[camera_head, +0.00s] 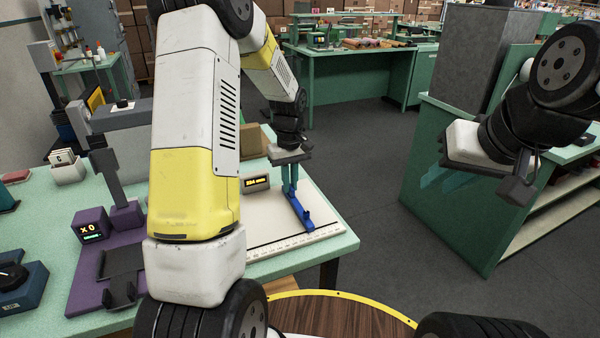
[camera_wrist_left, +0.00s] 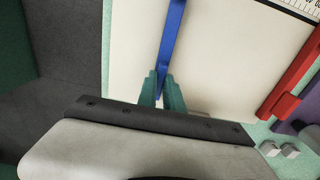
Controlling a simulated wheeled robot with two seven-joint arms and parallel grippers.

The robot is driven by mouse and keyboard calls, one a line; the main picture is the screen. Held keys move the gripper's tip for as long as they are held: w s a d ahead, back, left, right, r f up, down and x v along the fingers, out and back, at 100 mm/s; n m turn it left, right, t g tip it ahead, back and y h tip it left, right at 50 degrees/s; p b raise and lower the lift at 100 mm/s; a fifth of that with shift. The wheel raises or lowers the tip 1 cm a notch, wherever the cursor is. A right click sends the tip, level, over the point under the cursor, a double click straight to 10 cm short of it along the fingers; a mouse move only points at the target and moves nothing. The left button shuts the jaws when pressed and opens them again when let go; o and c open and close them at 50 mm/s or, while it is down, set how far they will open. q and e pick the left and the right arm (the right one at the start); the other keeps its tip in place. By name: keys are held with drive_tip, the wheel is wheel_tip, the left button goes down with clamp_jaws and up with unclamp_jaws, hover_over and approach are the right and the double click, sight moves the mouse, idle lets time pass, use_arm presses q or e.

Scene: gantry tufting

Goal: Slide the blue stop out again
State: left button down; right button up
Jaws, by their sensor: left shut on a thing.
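The blue stop (camera_head: 300,211) is a slim blue bar on the white board (camera_head: 262,226) at the right end of the table. In the left wrist view the blue stop (camera_wrist_left: 172,42) runs up from between my fingers to the top edge. My left gripper (camera_head: 290,193) points down at the stop, its teal fingers shut on it; the fingertips show in the left wrist view (camera_wrist_left: 162,80). Part of the stop is hidden behind the fingers. My right gripper (camera_head: 437,179) hangs off to the right, away from the board, with its teal fingers apart and nothing visible between them.
A purple device (camera_head: 97,228) is left on the table. A red bar (camera_wrist_left: 290,85) shows in the left wrist view. A green cabinet (camera_head: 465,200) stands right.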

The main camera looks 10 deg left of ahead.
use_arm(q)
drive_tip(key=shift+w, duration=0.1)
idle(0.7)
drive_tip(key=w+d, duration=0.1)
drive_tip(key=d, duration=0.1)
drive_tip(key=w+d, duration=0.3)
drive_tip(key=d, duration=0.1)
drive_tip(key=shift+w+d+r, duration=0.1)
drive_tip(key=shift+w+d, duration=0.15)
drive_tip(key=shift+d, duration=0.1)
drive_tip(key=c, duration=1.5)
unclamp_jaws()
drive_tip(key=shift+d, duration=0.1)
drive_tip(key=shift+r, duration=0.1)
wheel_tip(320, 180, up, 8)
drive_tip(key=shift+f, duration=0.25)
